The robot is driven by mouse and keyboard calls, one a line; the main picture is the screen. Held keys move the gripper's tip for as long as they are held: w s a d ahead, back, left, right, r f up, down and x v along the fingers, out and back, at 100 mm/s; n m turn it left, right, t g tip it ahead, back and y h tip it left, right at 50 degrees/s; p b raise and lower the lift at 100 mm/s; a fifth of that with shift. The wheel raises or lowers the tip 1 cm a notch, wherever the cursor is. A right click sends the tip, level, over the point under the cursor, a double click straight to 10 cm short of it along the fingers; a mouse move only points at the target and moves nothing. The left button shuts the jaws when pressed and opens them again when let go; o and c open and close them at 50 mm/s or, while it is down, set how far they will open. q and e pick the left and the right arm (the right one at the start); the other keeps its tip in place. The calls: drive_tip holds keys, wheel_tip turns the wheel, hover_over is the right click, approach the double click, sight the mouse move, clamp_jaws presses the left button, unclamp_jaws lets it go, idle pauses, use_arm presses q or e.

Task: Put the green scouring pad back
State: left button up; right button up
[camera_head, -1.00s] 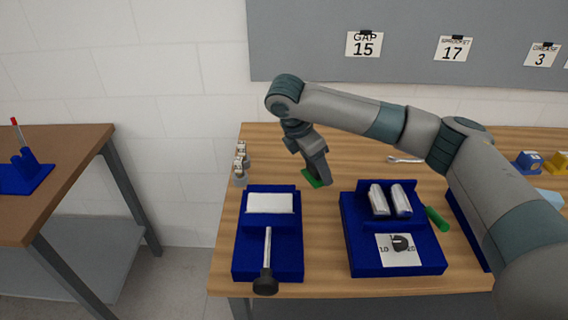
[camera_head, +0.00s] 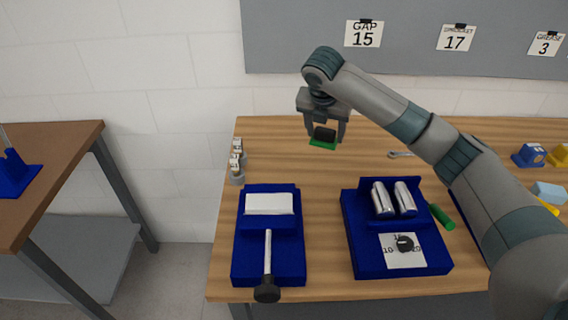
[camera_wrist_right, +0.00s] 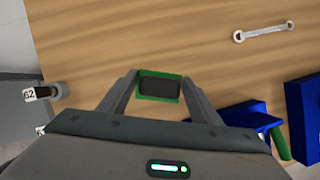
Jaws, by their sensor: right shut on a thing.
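The green scouring pad (camera_head: 323,145) has a dark block-like upper part (camera_head: 325,133). My right gripper (camera_head: 325,139) points down and is shut on the pad, with one finger at each side. The pad is over the back part of the wooden table; its exact height is hard to judge. In the right wrist view the pad (camera_wrist_right: 158,97) shows as a green border around a dark rectangle, between the fingertips. My left gripper is not in view.
A blue fixture with a white block and a handle (camera_head: 247,270) stands front left. A blue roller fixture with a dial (camera_head: 357,262) stands to its right. Small labelled weights (camera_head: 237,172) sit at the left edge. A wrench (camera_head: 401,154) and green cylinder (camera_head: 441,216) lie right.

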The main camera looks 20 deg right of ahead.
drive_tip(key=w+a+f+p, duration=0.1)
drive_tip(key=w+a+f, duration=0.1)
drive_tip(key=a, duration=0.1)
drive_tip(key=w+a+f+p, duration=0.1)
drive_tip(key=w+a+f, duration=0.1)
drive_tip(key=a, duration=0.1)
drive_tip(key=w+a+f+p, duration=0.2)
drive_tip(key=a+f, duration=0.1)
drive_tip(key=shift+w+a, duration=0.3)
drive_tip(key=shift+f+p, duration=0.75)
drive_tip(key=shift+f, duration=1.3)
drive_tip(key=o, duration=1)
drive_tip(key=shift+f, duration=0.1)
drive_tip(key=shift+o, duration=0.2)
